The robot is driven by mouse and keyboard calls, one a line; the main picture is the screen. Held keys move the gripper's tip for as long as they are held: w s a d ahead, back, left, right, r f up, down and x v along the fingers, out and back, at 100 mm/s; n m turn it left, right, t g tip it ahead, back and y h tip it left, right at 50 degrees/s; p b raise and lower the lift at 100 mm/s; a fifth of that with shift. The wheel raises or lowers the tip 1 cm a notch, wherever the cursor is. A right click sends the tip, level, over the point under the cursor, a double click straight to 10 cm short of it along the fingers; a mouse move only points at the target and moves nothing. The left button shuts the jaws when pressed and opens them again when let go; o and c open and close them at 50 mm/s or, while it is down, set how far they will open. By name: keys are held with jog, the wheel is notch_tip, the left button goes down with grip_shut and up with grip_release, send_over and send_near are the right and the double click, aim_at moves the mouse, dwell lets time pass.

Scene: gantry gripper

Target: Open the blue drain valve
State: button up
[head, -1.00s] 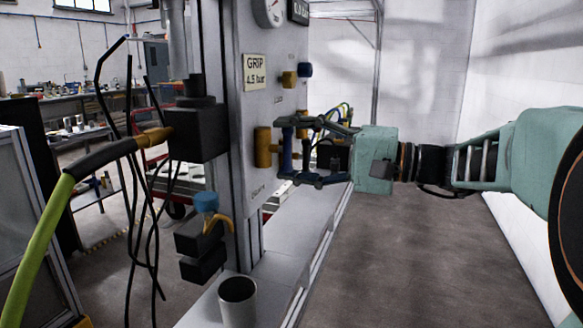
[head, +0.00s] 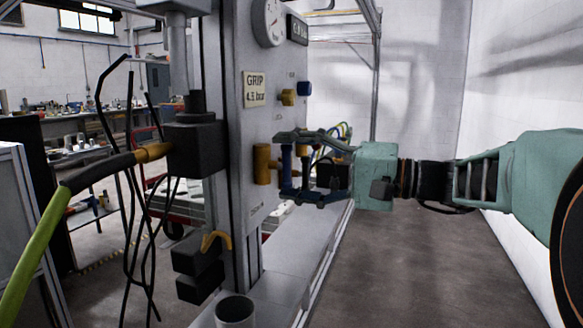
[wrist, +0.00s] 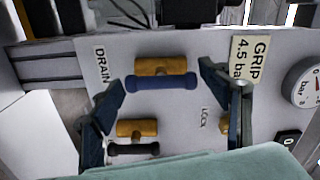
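The drain valve has a brass body (head: 262,164) on the grey panel, with a blue bar handle (head: 287,162) upright in the head view. In the wrist view the blue handle (wrist: 161,82) lies across its brass body (wrist: 160,66), near the DRAIN label (wrist: 102,66). My gripper (head: 286,166) is open, its fingers above and below the handle. In the wrist view my gripper (wrist: 163,78) has a fingertip near each handle end; I cannot tell whether they touch. Nothing is seen clamped.
A second brass valve with a black handle (wrist: 134,149) sits close to one finger. A blue knob (head: 304,89) juts from the panel above. A grey cup (head: 235,310) stands below black jaws (head: 200,275). Hoses hang at left; floor at right is clear.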

jog(key=v, duration=1.2)
